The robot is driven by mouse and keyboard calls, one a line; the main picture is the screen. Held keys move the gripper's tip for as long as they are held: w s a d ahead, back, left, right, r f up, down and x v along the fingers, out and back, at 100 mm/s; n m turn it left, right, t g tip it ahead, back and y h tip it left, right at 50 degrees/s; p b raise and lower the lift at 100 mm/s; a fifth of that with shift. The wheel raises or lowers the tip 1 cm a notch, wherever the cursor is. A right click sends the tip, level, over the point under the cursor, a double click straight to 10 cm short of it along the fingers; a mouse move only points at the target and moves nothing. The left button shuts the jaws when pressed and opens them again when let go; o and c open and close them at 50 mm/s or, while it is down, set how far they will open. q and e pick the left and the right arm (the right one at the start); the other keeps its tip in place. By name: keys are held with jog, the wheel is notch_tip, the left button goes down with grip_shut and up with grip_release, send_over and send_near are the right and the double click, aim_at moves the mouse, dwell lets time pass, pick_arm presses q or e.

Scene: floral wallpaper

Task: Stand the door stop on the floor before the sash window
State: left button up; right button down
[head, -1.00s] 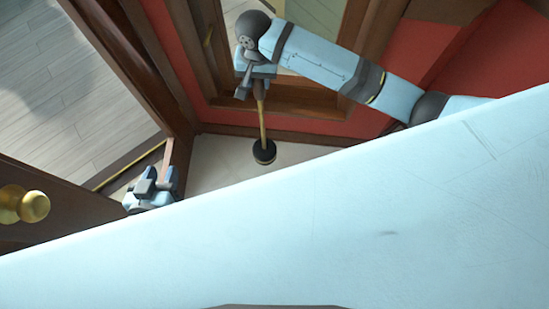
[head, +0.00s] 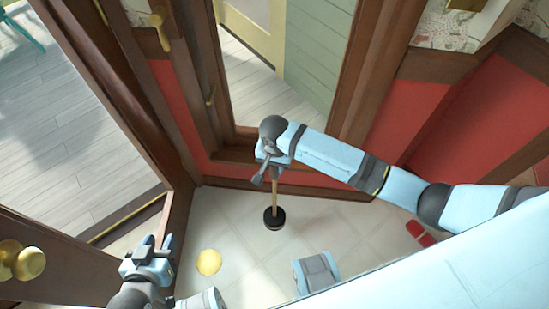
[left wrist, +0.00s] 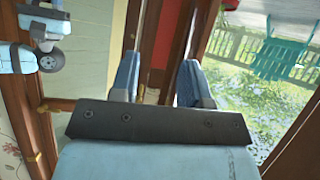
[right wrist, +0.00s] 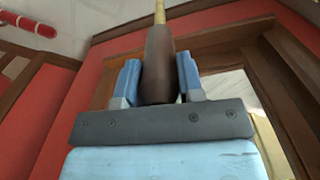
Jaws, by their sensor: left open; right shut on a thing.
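The door stop (head: 274,217) has a black round base with a pale band, a thin gold rod and a dark brown grip. My right gripper (head: 272,168) is shut on the grip, and the door stop hangs base down, roughly upright. In the right wrist view the grip (right wrist: 158,70) sits between both fingers. I cannot tell whether the base touches the floor (head: 315,220). The sash window, with its brown frame (head: 350,75), is just behind the right gripper. My left gripper (head: 152,248) is open and empty at the lower left, by the door edge.
A brown door with a brass knob (head: 28,264) stands at the left. A yellow disc (head: 209,262) and a red object (head: 420,233) are on the floor. Red panelled walls (head: 400,125) close the corner. Tiled floor around the base is clear.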

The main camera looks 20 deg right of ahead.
aim_at(275, 181)
notch_tip(275, 181, down, 10)
jog(key=b, duration=0.3)
jog(key=shift+w+f, duration=0.1)
jog(key=shift+f, duration=0.1)
pick_arm(q)
jog(key=shift+w+d, duration=0.15)
jog(key=shift+d, duration=0.2)
pick_arm(e)
jog(key=shift+f, duration=0.1)
pick_arm(q)
jog(key=shift+a+f, duration=0.1)
pick_arm(e)
jog(key=c, duration=0.8)
grip_release()
jog(key=shift+f, duration=0.15)
jog(key=shift+o, duration=0.2)
notch_tip(275, 181, up, 11)
jog(key=p, duration=0.3)
jog(key=shift+r+p, duration=0.35)
jog(key=shift+r, duration=0.3)
pick_arm(q)
jog(key=shift+s+a, duration=0.2)
jog(key=shift+a, duration=0.1)
jog(key=shift+r, duration=0.2)
